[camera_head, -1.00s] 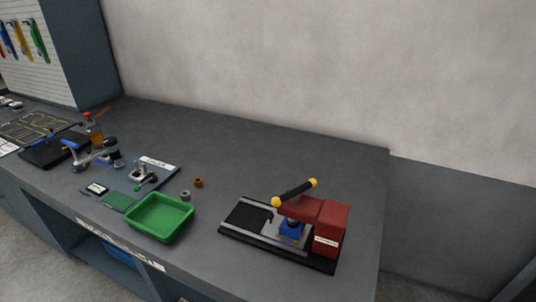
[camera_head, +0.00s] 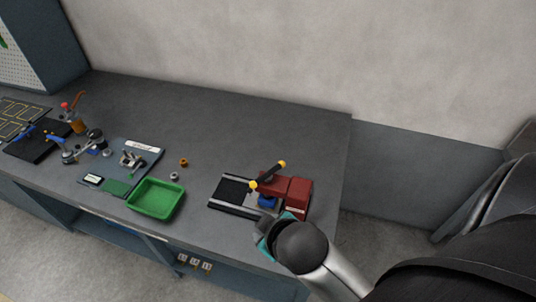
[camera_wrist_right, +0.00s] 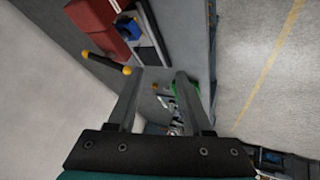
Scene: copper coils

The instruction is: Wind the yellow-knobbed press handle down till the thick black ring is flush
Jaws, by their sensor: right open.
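The red press (camera_head: 298,188) stands on a black base near the right end of the bench. Its black handle bar with yellow knobs (camera_head: 268,175) sits slanted on top. The handle (camera_wrist_right: 106,63) also shows in the right wrist view, left of the fingers, with one yellow knob close to the left finger but not visibly gripped. A blue block (camera_head: 266,201) sits under the press head. I cannot make out the thick black ring. My right gripper (camera_wrist_right: 160,74) is open and empty; in the head view its arm covers the front of the press. My left gripper is not in view.
A green tray (camera_head: 140,208) stands left of the press. Small copper and grey rings lie behind it, with a fixture board and other tools farther left. The bench behind the press is clear, and its right edge is close.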

